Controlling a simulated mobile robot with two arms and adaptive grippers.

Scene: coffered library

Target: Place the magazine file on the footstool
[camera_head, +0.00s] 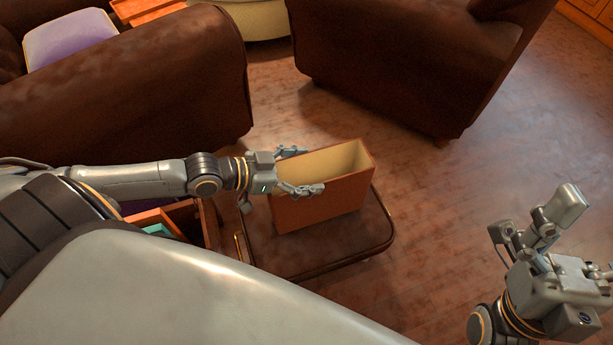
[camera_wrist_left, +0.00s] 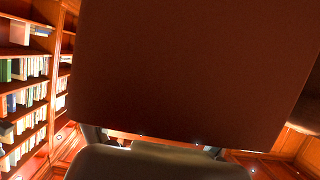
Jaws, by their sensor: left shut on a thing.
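The magazine file (camera_head: 325,197) is a brown open-topped box with a cream inside. It is upright in the head view, over the footstool (camera_head: 300,255), which has a dark brown padded top. I cannot tell whether its base touches the footstool. My left gripper (camera_head: 305,170) is shut on the file's near-left end, one finger on each side. In the left wrist view the file's dark brown surface (camera_wrist_left: 185,70) fills most of the picture. My right gripper (camera_head: 533,218) is open and empty, apart at the lower right.
A wooden crate (camera_head: 205,222) with coloured things inside stands just left of the footstool. A brown leather sofa (camera_head: 130,90) is at the left and a leather armchair (camera_head: 410,60) at the back. Wooden floor (camera_head: 440,220) is clear to the right. Bookshelves (camera_wrist_left: 25,90) show in the wrist view.

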